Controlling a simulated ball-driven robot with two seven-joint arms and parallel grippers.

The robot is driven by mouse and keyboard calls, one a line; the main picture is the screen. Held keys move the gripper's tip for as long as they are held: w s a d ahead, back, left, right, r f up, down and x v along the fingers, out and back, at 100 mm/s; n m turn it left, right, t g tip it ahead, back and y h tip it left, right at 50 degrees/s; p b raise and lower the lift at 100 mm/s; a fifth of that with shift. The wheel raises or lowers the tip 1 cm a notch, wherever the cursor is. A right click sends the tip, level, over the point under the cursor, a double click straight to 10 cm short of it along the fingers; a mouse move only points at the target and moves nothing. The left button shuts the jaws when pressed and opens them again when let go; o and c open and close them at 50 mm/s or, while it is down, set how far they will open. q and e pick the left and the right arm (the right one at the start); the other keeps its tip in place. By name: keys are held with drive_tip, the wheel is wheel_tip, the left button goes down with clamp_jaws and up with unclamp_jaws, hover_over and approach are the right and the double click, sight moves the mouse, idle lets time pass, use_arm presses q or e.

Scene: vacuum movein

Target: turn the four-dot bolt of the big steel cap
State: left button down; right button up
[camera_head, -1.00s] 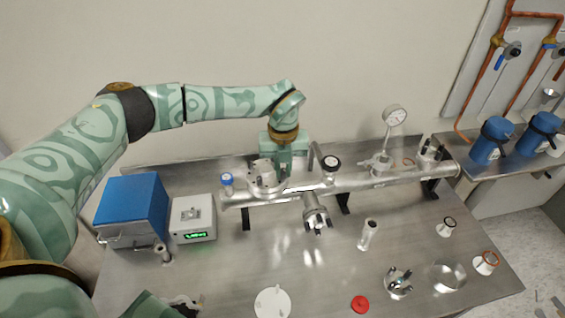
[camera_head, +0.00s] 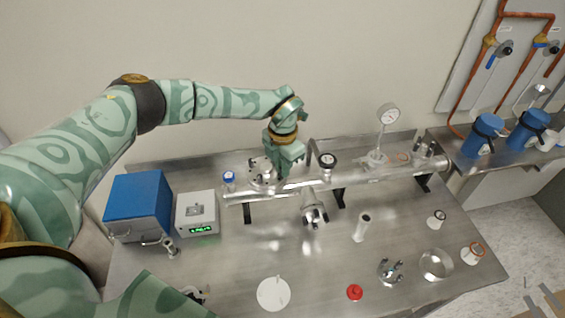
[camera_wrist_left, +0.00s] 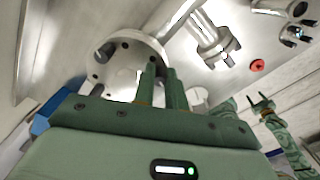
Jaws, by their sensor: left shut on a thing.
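The big steel cap (camera_head: 258,180) is a round flange on the left part of the steel pipe, with dark bolts or holes around its rim. It shows larger in the left wrist view (camera_wrist_left: 125,65). My left gripper (camera_head: 279,184) points down at the cap's right side. Its fingers (camera_wrist_left: 160,78) are close together at the cap's rim, shut on a bolt that they hide. I cannot make out any dots. My right gripper (camera_wrist_left: 262,102) shows small in the left wrist view, its fingers apart and empty, away from the cap.
A white disc (camera_head: 273,293) and a red cap (camera_head: 355,292) lie in front. The bench centre is mostly clear.

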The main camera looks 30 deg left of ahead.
use_arm(q)
drive_tip(key=m+p, duration=0.1)
drive_tip(key=m, duration=0.4)
drive_tip(key=shift+r+m, duration=0.1)
drive_tip(key=shift+m, duration=0.2)
drive_tip(key=m, duration=0.5)
drive_tip(key=shift+p, duration=0.3)
drive_tip(key=m, duration=0.4)
drive_tip(key=shift+m, duration=0.4)
drive_tip(key=m, duration=0.4)
drive_tip(key=shift+m, duration=0.3)
drive_tip(key=c, duration=1.4)
unclamp_jaws()
drive_tip(key=shift+s, duration=0.1)
drive_tip(key=shift+c, duration=0.2)
wheel_tip(320, 180, up, 16)
